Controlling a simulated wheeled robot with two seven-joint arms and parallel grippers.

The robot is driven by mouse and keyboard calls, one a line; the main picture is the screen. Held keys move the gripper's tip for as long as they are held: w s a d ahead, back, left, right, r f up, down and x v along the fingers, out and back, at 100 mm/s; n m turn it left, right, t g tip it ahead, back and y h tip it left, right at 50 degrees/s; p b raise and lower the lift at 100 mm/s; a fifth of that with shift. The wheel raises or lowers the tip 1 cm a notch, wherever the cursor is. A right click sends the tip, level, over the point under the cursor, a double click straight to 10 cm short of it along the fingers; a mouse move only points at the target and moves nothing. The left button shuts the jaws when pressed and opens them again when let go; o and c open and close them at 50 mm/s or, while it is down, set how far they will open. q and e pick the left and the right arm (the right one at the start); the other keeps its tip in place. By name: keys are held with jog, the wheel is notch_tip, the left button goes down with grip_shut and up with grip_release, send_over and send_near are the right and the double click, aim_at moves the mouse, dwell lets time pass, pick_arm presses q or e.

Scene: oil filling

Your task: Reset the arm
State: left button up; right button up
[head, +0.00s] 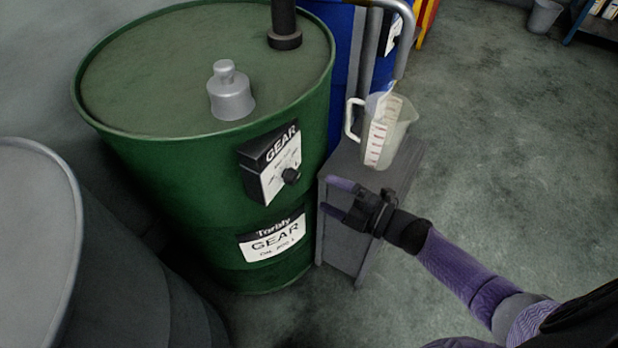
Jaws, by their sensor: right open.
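My right arm comes in from the lower right. My right gripper (330,197) is open and empty, with its two purple fingers pointing left toward the green drum (170,170). I cannot tell whether the fingertips touch the drum. My left gripper is not in the head view.
A clear measuring jug (398,135) stands upright on the grey stand (342,235), under a curved grey spout (405,40). A grey capped fitting (231,95) sits on the drum top. A grey drum (35,240) is at left.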

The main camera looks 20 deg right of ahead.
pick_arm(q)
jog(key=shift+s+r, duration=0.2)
pick_arm(e)
jog(key=shift+v, duration=0.95)
jog(key=s+d+f+m+g+h+p, duration=0.35)
jog(key=s+f+m+h, duration=0.65)
jog(key=f, duration=0.4)
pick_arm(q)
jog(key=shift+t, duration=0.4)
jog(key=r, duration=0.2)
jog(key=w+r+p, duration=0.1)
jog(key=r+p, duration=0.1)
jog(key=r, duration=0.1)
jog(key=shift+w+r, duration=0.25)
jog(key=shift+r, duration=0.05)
pick_arm(e)
jog(key=s+f+m+g, duration=0.2)
jog(key=s+m+g, duration=0.1)
jog(key=s, duration=0.7)
jog(key=s+a+f+m+g+h, duration=0.1)
jog(key=s+f+m+g, duration=0.2)
jog(key=s, duration=0.7)
jog(key=s+f+m+g, duration=0.3)
jog(key=s+g, duration=0.2)
jog(key=s, duration=0.5)
jog(key=shift+a+h, duration=0.35)
jog(key=shift+h, duration=0.05)
jog(key=shift+f, duration=0.1)
